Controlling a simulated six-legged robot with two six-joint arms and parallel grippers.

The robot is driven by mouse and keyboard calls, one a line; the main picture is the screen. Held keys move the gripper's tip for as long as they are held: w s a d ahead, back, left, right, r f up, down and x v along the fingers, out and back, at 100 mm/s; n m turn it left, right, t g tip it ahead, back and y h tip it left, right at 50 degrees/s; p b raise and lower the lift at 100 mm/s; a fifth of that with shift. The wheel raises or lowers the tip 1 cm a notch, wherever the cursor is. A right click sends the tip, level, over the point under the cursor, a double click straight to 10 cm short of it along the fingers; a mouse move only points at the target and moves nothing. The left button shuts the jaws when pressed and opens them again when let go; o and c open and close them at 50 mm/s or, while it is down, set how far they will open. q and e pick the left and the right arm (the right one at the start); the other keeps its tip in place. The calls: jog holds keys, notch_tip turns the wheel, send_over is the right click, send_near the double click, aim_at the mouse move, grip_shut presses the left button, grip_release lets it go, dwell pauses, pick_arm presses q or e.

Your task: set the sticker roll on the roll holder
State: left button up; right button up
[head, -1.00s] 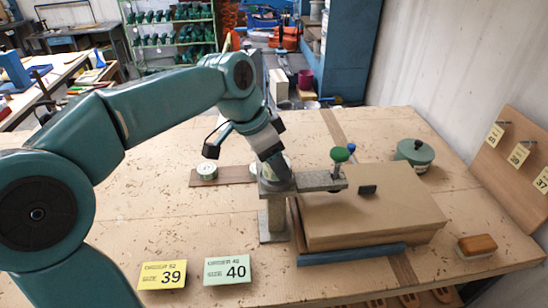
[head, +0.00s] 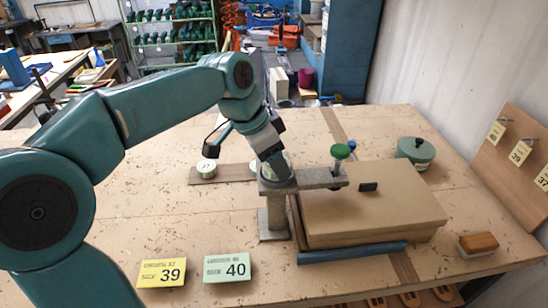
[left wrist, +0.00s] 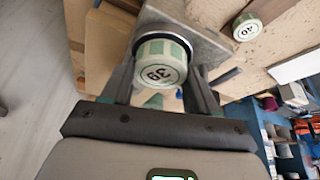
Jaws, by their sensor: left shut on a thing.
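Behind the roll is a dark round rim on a grey metal plate, which I take for the roll holder (left wrist: 192,32); I cannot tell whether the roll is seated. In the head view my left gripper (head: 278,178) is at the left end of the grey bracket (head: 310,180) on its post, and hides the roll. My right gripper is not in view.
Another roll (head: 207,167) stands on a brown strip (head: 222,174) to the left; a roll marked 40 (left wrist: 247,27) shows in the wrist view. A cardboard box (head: 375,210) lies right of the post. Size cards (head: 227,267) lie in front. The left tabletop is mostly clear.

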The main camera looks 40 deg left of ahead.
pick_arm(q)
jog(key=shift+r+p, duration=0.35)
jog(key=shift+r, duration=0.2)
jog(key=shift+f+b, duration=0.8)
jog(key=shift+f, duration=0.05)
dwell(0.5)
jog(key=o, duration=0.8)
jog(key=shift+r, duration=0.1)
jog(key=p+v, duration=0.7)
jog(key=v, duration=0.4)
jog(key=shift+s, duration=0.1)
dwell(0.3)
